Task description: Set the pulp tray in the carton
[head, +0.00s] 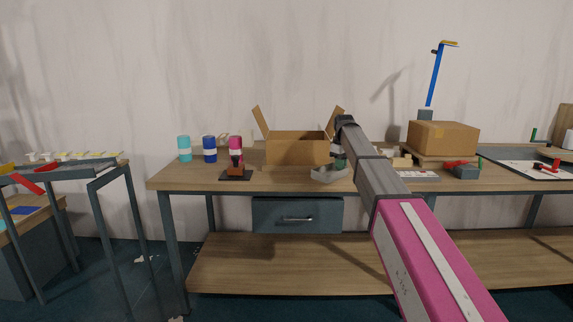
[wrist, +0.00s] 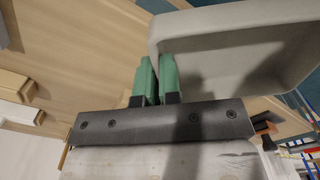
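The grey pulp tray (head: 326,175) is at the front part of the workbench, in front of the carton, and it fills the upper right of the wrist view (wrist: 235,50). My gripper (wrist: 157,75) has its green fingers close together, one on each side of the tray's wall, shut on it. In the head view my gripper (head: 340,164) is at the tray's right end. Whether the tray touches the bench is unclear. The brown carton (head: 297,149) stands open behind the tray, its side flaps spread outward. Its inside is hidden.
Left of the carton stand cyan (head: 184,149), blue (head: 209,149) and pink (head: 236,146) cans, with a small dark stand (head: 236,172) in front. Right of my arm are a closed cardboard box (head: 443,138) and small items. A drawer (head: 297,215) hangs under the bench (head: 180,178).

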